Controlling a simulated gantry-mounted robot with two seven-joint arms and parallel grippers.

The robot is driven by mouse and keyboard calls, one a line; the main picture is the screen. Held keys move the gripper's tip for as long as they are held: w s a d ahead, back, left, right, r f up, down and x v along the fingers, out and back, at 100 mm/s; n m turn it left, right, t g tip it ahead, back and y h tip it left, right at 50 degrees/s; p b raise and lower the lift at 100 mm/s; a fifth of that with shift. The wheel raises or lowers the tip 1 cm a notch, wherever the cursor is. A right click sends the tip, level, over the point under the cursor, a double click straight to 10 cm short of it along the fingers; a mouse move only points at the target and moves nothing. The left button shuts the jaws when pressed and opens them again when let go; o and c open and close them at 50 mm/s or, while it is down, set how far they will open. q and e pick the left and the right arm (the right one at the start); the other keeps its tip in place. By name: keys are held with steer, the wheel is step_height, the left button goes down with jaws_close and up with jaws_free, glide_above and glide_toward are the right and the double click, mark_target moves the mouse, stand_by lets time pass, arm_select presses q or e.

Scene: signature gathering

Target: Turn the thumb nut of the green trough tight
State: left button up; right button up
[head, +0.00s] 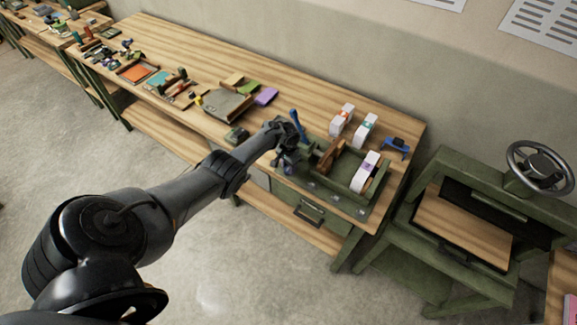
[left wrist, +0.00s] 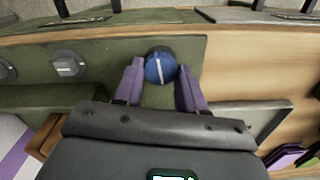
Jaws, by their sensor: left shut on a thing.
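The green trough (head: 325,190) sits at the right end of the long workbench. It holds a brown wooden block (head: 328,157) and a white block with a purple label (head: 367,172). My left gripper (head: 284,158) is at the trough's left end, reaching in from the left. In the left wrist view its two purple fingertips (left wrist: 160,86) are shut on a round blue thumb nut (left wrist: 160,67), one on each side. The nut has a white line across its top, roughly upright in that picture. In the head view the gripper hides the nut. My right gripper is not in view.
Two white blocks (head: 366,128) and a blue tool (head: 396,147) stand behind the trough. A blue handle (head: 297,125) rises just behind my gripper. Grey knobs (left wrist: 69,64) line the green plate. A green press with a handwheel (head: 540,165) stands to the right.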

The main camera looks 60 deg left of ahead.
mark_target(288, 168)
arm_select(q)
steer(key=shift+m, duration=0.9)
steer(key=o, duration=1.1)
steer(key=shift+c, duration=0.2)
steer(key=shift+r, duration=0.1)
step_height(288, 168, up, 11)
steer(key=p, duration=0.4)
steer(key=shift+p, duration=0.35)
